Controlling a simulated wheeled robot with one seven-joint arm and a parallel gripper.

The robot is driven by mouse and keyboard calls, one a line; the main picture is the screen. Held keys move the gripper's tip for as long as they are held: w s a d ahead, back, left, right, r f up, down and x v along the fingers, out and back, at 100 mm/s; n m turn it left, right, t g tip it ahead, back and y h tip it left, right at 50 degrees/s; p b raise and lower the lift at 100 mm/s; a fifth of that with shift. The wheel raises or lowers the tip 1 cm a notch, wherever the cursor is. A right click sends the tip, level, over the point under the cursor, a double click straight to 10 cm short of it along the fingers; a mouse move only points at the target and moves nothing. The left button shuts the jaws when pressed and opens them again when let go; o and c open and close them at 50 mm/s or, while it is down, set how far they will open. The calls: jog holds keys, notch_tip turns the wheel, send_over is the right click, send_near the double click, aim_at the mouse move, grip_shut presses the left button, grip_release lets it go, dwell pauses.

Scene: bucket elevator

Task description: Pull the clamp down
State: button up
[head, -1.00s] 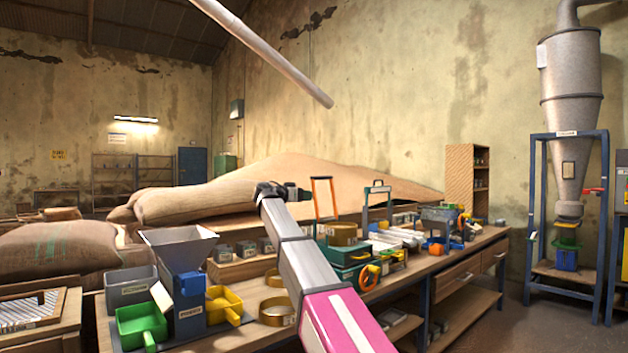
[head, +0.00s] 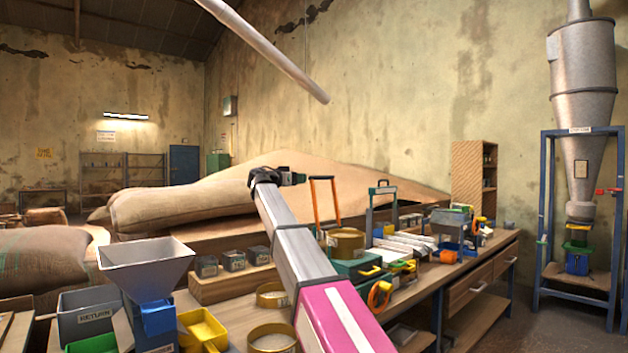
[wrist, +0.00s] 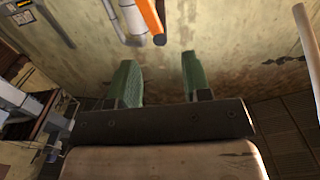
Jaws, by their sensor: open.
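I cannot surely tell which thing is the clamp. A small red handle (head: 608,191) sticks out beside the grey cyclone (head: 582,115) at the far right; it may be the clamp, but it is small. My gripper (head: 301,179) is far to the left of it, raised above the bench. In the wrist view my gripper (wrist: 160,80) has its two green fingers spread apart with nothing between them. An orange bar end (wrist: 146,15) shows beyond the fingers there, apart from them.
The long workbench (head: 500,242) carries a hopper (head: 146,268), a brass sieve (head: 345,243), an orange-framed handle (head: 313,205) and several trays. A blue stand (head: 547,190) surrounds the cyclone. A slanting pale pipe (head: 265,50) hangs overhead. Floor (head: 545,320) shows clear at the lower right.

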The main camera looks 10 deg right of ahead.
aim_at(315, 178)
jog(key=x, duration=0.8)
jog(key=shift+w+d, duration=0.25)
jog(key=shift+d, duration=0.05)
grip_shut()
